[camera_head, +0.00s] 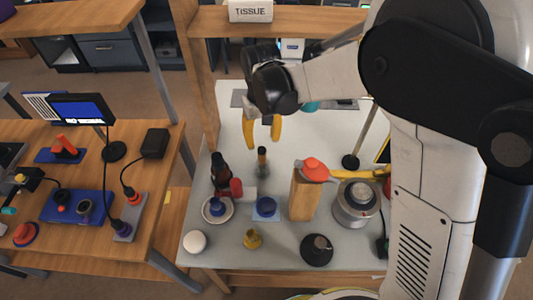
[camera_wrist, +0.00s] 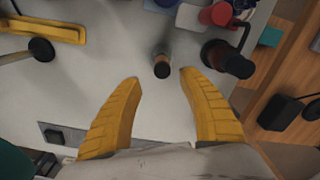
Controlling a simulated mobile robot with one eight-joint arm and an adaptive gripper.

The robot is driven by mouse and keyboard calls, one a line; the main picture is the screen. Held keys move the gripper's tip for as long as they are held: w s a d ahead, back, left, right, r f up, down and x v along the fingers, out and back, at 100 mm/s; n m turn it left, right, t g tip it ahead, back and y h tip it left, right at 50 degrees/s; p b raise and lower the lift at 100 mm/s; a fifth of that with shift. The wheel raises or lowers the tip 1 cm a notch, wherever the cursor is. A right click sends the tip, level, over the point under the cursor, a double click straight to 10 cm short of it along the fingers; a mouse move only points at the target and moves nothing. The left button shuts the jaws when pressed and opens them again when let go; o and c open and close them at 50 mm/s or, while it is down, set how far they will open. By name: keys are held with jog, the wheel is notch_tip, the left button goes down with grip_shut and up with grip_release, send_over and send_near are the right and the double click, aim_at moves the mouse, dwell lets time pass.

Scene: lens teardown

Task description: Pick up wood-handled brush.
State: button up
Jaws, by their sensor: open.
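The wood-handled brush (camera_head: 262,158) appears to stand upright on the pale grey worktable, with a dark top end and a brownish wood part. In the wrist view the brush (camera_wrist: 162,58) shows its black end just beyond the gap between my fingertips. My gripper (camera_head: 263,142) points down above and slightly behind the brush, its two yellow fingers spread. In the wrist view my gripper (camera_wrist: 160,79) is open and empty, with no finger visibly touching the brush. The brush's lower end is hard to make out.
A dark bottle (camera_head: 220,170) and a red cylinder (camera_head: 236,188) stand close left of the brush. A wooden block (camera_head: 304,195) with a red-topped part is to its right. A blue part (camera_head: 266,206) and a brass piece (camera_head: 252,239) lie nearer. The table behind the brush is mostly clear.

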aim_at(262, 147)
notch_tip(262, 147, down, 4)
jog(key=shift+f+b, duration=0.1)
jog(key=shift+b, duration=0.55)
jog(key=f+b, duration=0.1)
jog(key=f, duration=0.2)
jog(key=f+b, duration=0.1)
jog(key=f, duration=0.1)
jog(key=shift+s+a+b, duration=0.1)
jog(key=shift+s+b, duration=0.25)
jog(key=shift+r, duration=0.15)
grip_shut()
